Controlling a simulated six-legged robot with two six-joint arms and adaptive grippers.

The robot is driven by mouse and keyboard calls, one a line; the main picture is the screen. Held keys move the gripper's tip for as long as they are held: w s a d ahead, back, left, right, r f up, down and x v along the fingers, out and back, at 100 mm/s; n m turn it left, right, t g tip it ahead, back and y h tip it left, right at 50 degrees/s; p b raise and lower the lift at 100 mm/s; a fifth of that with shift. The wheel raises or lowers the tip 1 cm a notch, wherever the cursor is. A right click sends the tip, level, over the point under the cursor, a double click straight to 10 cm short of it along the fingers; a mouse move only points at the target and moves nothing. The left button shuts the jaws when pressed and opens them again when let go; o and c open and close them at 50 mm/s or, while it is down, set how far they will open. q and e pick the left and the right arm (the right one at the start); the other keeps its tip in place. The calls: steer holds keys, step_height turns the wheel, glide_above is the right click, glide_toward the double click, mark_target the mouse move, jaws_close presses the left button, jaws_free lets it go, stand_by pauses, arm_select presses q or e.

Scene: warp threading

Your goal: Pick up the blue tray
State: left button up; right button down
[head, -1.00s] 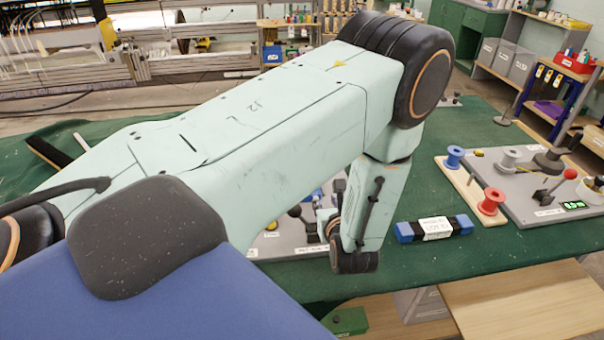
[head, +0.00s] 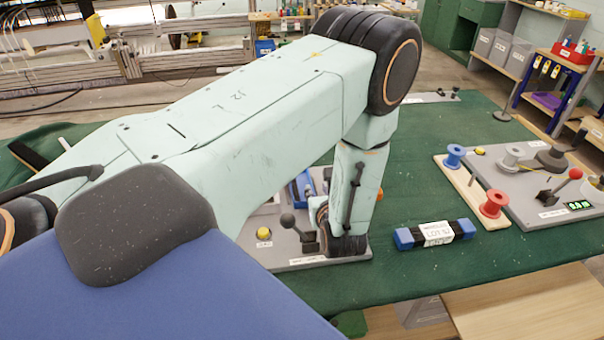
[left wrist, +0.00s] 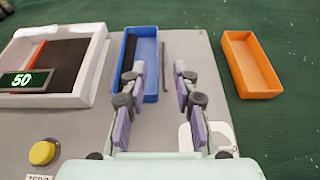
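The blue tray (left wrist: 150,52) is a long narrow open box on a grey board in the left wrist view. A dark strip lies inside along its left side. Part of the tray (head: 303,188) also shows in the head view, behind my left forearm. My left gripper (left wrist: 160,72) is open, its two fingers apart and pointing towards the tray area. The left finger overlaps the tray's near part in the picture; the right finger is to the tray's right. Nothing is between the fingers; contact cannot be told. My right gripper is not in view.
An orange tray (left wrist: 250,65) lies right of the board. A white-framed box (left wrist: 60,65) with a display and a yellow button (left wrist: 43,152) stand on the left.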

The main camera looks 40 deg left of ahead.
mark_target(312, 186)
arm_select(q)
steer(key=x, duration=0.5)
steer(key=shift+s+a+f, duration=0.1)
steer(key=shift+a+f, duration=0.2)
steer(key=shift+f, duration=0.15)
steer(key=shift+r, duration=0.15)
steer(key=shift+a, duration=0.1)
steer(key=c, duration=0.4)
steer(key=shift+c, duration=1)
jaws_close()
